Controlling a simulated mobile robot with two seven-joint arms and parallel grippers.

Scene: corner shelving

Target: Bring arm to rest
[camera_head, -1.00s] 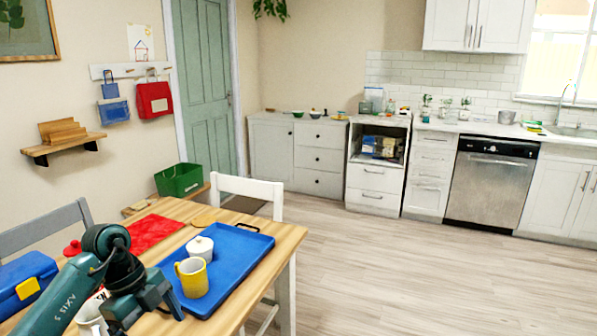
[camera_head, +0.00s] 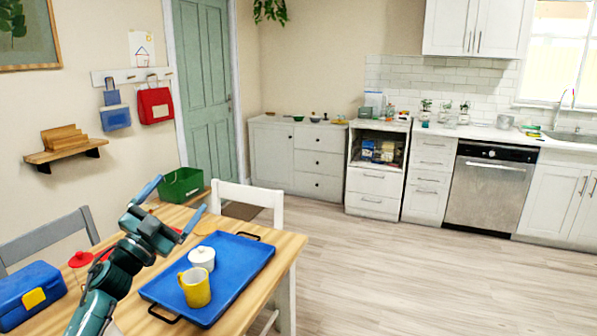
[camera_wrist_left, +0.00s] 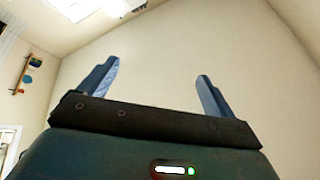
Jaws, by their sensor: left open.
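My left gripper (camera_head: 172,207) is raised over the left part of the wooden table, its two blue fingers spread and pointing up and away. Nothing is between them. In the left wrist view, the open fingers (camera_wrist_left: 155,88) stand apart against a bare wall and ceiling. My left arm comes in from the bottom left and hides part of the table and the red mat. My right gripper does not show.
A blue tray (camera_head: 240,282) on the table (camera_head: 287,248) holds a yellow mug (camera_head: 196,289) and a white lidded pot (camera_head: 202,257). A blue toolbox (camera_head: 28,296) is at the left. A green crate (camera_head: 181,184) stands behind. The floor at right is clear.

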